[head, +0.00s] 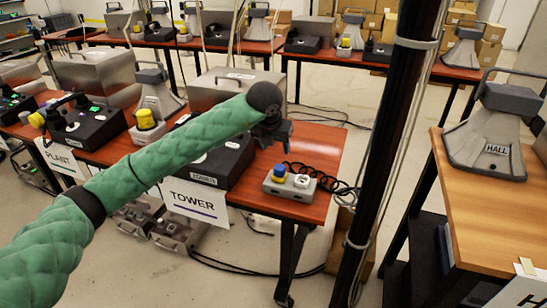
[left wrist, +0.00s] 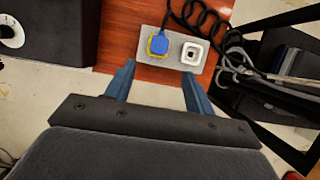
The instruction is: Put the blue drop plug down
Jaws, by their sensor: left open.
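The blue drop plug (head: 279,171) sits on the grey socket box (head: 271,188) at the front right of the red-brown table marked TOWER. A white round socket (head: 301,181) is beside it on the same box. In the left wrist view the plug (left wrist: 158,45) shows blue with a yellow edge, left of the white socket (left wrist: 192,53). My left gripper (head: 275,135) hangs above and behind the box in the head view. In the left wrist view its fingers (left wrist: 155,82) are apart, with nothing between them, just short of the box. My right gripper is out of view.
A black coiled cable (head: 318,174) runs from the box to the table's right edge. A black TOWER console (head: 215,160) stands left of the box. A dark upright pole (head: 385,150) rises right of the table. A HALL horn speaker (head: 488,130) stands on the right-hand wooden table (head: 470,220).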

